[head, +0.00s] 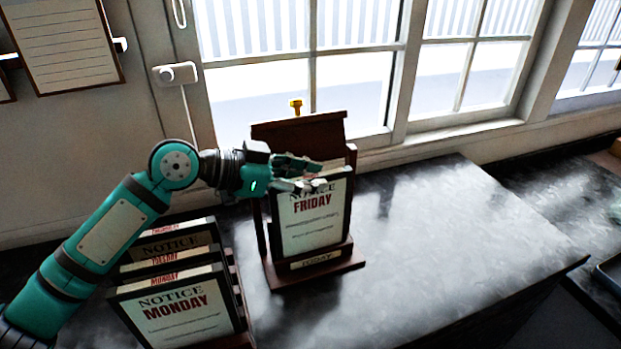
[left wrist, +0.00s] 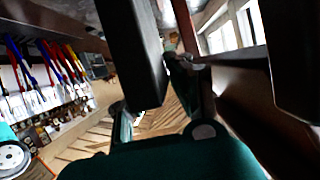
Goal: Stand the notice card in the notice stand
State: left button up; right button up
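The notice card (head: 312,222), reading "NOTICE FRIDAY", is upright in the dark brown notice stand (head: 318,276), leaning slightly back. Its lower edge is behind the stand's front lip, which bears a "TODAY" label. My left gripper (head: 318,177) is at the top of the card, its fingers spread on either side of the upper edge. In the left wrist view, a dark slab (left wrist: 135,50), seemingly the card, shows near the fingers, with floor visible between it and one finger. The gripper looks open; contact is hard to tell. My right gripper is not in view.
A rack of several notice cards, with the Monday card (head: 178,312) in front, stands left of the stand, below my left arm. A yellow knob (head: 296,104) shows above the stand's back board. The dark counter (head: 450,240) is clear to the right. Windows are behind.

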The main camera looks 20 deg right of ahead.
pick_arm(q)
jog(key=o, duration=0.4)
notch_tip(320, 180, down, 3)
jog(key=shift+s+r, duration=0.15)
jog(key=shift+r, duration=0.05)
jog(key=shift+o, duration=0.2)
jog(key=a+r, duration=0.2)
jog(key=a, duration=0.1)
jog(key=w+a+r, duration=0.1)
jog(key=shift+a+r, duration=0.1)
jog(key=shift+a, duration=0.3)
jog(key=a+r, duration=0.1)
jog(key=s+a+r, duration=0.1)
jog(key=a, duration=0.1)
jog(key=shift+s+d+r, duration=0.1)
jog(key=shift+d, duration=0.05)
